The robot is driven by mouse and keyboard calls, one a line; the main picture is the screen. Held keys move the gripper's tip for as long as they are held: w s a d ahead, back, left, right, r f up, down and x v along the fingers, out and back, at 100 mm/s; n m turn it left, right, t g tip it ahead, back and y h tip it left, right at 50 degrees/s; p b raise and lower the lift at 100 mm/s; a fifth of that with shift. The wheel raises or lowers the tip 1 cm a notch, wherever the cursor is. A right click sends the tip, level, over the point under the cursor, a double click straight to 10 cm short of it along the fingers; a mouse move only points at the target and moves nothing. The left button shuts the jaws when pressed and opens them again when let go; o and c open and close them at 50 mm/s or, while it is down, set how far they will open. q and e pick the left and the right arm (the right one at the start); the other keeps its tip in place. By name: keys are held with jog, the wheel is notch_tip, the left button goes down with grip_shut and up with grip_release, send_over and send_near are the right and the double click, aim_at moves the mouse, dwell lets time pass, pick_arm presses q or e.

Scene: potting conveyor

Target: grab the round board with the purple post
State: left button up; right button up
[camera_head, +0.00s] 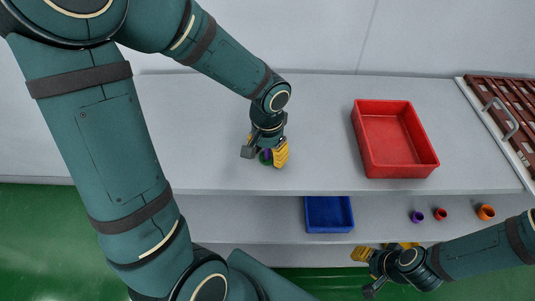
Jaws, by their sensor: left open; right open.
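A small round green board (265,160) with a purple post (267,153) lies on the white upper table, left of the red tray. It is mostly hidden by my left gripper (266,150). The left gripper points down over the board with its yellow fingers apart, around or just above the post. I cannot tell whether the fingers touch it. My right gripper (376,263) is open and empty in front of the lower shelf, low in the view, its yellow fingers partly hidden by its own body.
A red tray (371,161) stands empty on the upper table. A blue tray (329,227) sits on the lower shelf, with purple (416,217), red (440,214) and orange (486,212) cups to its right. A brown slatted rack (510,104) with a handle stands far right.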

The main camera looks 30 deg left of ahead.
pick_arm(q)
grip_shut()
jog(key=shift+r, duration=0.15)
